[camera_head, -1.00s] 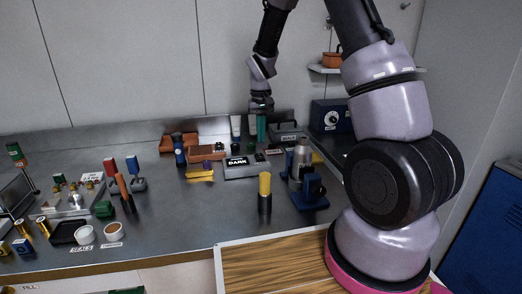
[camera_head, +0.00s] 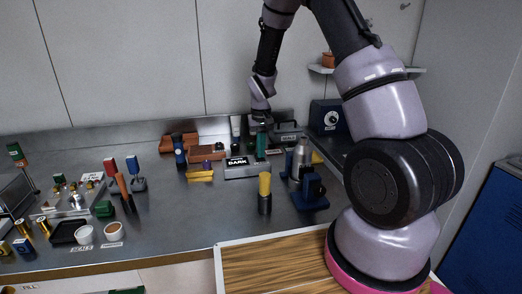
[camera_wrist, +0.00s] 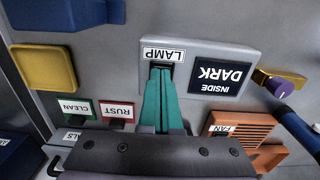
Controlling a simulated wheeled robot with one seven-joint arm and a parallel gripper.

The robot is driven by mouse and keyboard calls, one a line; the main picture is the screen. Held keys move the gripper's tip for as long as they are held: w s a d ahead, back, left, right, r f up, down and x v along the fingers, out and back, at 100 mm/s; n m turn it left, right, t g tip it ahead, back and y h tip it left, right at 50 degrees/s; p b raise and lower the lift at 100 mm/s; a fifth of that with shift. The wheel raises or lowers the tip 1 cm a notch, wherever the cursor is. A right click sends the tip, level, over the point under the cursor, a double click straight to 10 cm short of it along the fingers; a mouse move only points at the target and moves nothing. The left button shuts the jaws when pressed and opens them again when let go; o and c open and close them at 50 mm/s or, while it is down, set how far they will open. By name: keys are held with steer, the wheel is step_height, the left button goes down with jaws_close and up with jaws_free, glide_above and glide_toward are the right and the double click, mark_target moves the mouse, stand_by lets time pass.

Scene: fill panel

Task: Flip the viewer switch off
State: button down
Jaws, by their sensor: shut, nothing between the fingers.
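The viewer is a pale grey box (camera_head: 243,171) on the bench, and its dark panel reads DARK. In the wrist view the viewer (camera_wrist: 202,50) shows upside down, with a black panel (camera_wrist: 222,75) reading INSIDE DARK and a label (camera_wrist: 163,55) reading LAMP beside it. My gripper (camera_wrist: 160,72) is shut, its teal fingers together and empty. The fingertips are at a dark slot right by the LAMP label and cover most of it. The switch lever is hidden, so I cannot tell its position or whether I touch it. In the head view my gripper (camera_head: 261,155) points down over the viewer's right part.
A yellow-topped cylinder (camera_head: 265,192) and a blue stand (camera_head: 311,193) are in front. Orange-brown blocks (camera_head: 207,153) and a yellow block (camera_head: 200,175) lie left of the viewer. In the wrist view, CLEAN (camera_wrist: 69,107) and RUST (camera_wrist: 115,113) labels sit nearby.

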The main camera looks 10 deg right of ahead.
steer(key=shift+f, duration=0.1)
steer(key=shift+w+r, duration=0.2)
steer(key=shift+w, duration=0.6)
step_height(320, 180, up, 11)
stand_by(0.4)
steer(key=shift+s+f, duration=0.1)
